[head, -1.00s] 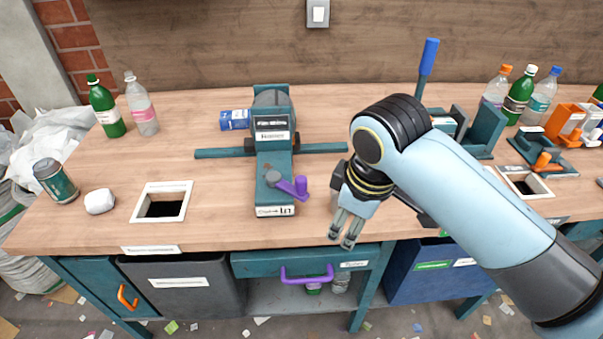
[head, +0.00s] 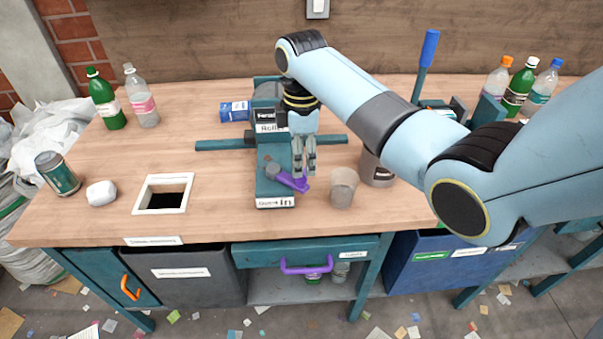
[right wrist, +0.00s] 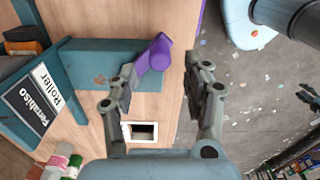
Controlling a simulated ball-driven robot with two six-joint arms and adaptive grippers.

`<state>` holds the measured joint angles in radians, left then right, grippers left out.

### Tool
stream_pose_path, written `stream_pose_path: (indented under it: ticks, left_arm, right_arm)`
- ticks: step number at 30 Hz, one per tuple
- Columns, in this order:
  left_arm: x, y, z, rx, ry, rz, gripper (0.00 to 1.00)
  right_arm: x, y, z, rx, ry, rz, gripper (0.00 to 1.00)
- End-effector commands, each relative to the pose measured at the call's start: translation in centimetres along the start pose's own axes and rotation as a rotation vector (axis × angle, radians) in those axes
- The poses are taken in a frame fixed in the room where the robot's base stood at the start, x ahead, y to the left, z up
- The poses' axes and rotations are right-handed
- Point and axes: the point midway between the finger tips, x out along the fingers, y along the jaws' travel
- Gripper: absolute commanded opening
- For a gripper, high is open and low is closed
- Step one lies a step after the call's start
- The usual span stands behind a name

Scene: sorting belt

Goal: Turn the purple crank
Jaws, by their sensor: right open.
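The purple crank (head: 290,181) is on the front of the teal roller machine (head: 275,199), its arm slanting down to the right from a grey hub. My right gripper (head: 304,172) is open just above the crank's handle end, fingers pointing down and partly covering it. In the right wrist view the purple crank (right wrist: 154,52) shows between and beyond the open fingers of my right gripper (right wrist: 161,80), closer to the left finger. I cannot tell whether a finger touches it. My left gripper is not in view.
A grey cup (head: 342,188) stands close right of the gripper, with a can (head: 376,170) behind it. A white-framed hole (head: 150,210) and a white lump (head: 101,194) lie left. A purple drawer handle (head: 305,267) is below the bench edge. Bench between hole and machine is clear.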

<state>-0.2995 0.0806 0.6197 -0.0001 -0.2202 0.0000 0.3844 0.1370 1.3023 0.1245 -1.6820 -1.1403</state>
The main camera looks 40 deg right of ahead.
Motion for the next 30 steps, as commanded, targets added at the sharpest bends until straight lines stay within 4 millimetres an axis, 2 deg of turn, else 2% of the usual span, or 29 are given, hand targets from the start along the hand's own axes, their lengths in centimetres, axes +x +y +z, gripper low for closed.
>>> stream_pose_path:
  ticks: [3, 9, 20, 30]
  left_arm:
    - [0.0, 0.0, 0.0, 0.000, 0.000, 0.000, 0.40]
    - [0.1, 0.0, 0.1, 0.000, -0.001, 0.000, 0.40]
    - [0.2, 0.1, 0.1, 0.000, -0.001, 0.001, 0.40]
    - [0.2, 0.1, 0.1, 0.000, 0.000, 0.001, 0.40]
  right_arm:
    - [2.4, -0.1, 0.0, 0.001, -0.001, -0.003, 0.50]
    - [4.9, 0.0, 0.0, 0.002, 0.000, -0.001, 0.50]
    - [5.5, 0.0, 0.0, 0.002, 0.001, 0.001, 0.50]
    - [5.5, 0.0, 0.0, 0.002, 0.000, 0.001, 0.06]
